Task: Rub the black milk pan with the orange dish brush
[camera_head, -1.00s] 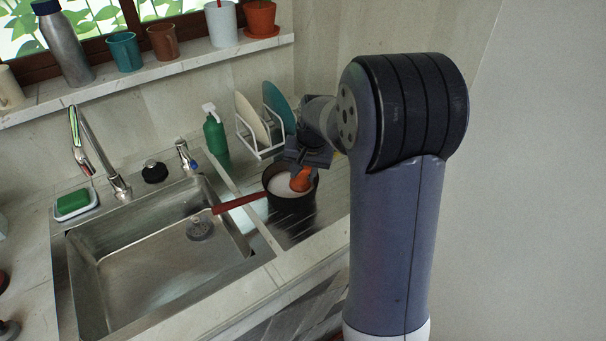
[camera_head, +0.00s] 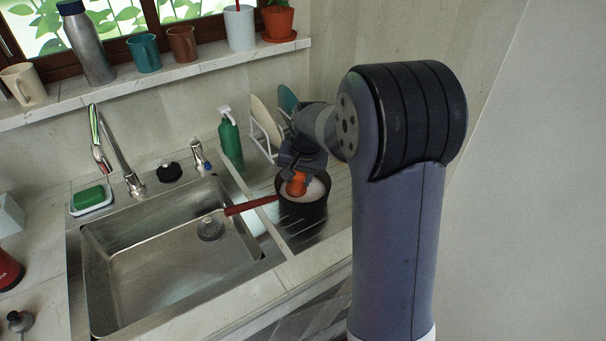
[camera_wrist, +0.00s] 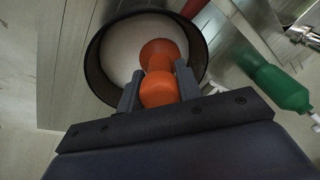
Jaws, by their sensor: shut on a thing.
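The black milk pan (camera_head: 303,214) stands on the drainboard right of the sink, with its reddish handle (camera_head: 252,205) reaching left over the sink edge. Its inside looks whitish. It also shows in the wrist view (camera_wrist: 97,76). The orange dish brush (camera_head: 297,184) is held over the pan's opening, its lower end within the rim; in the wrist view the brush (camera_wrist: 160,60) points into the pan. My gripper (camera_wrist: 157,88) is shut on the brush, one finger on each side. Whether the bristles touch the pan's inside is hidden.
The sink basin (camera_head: 150,265) lies left of the pan. A green bottle (camera_head: 231,142) and a white dish rack (camera_head: 262,150) with plates stand behind it. A faucet (camera_head: 118,155) and a green sponge (camera_head: 89,195) on a dish are at the back left.

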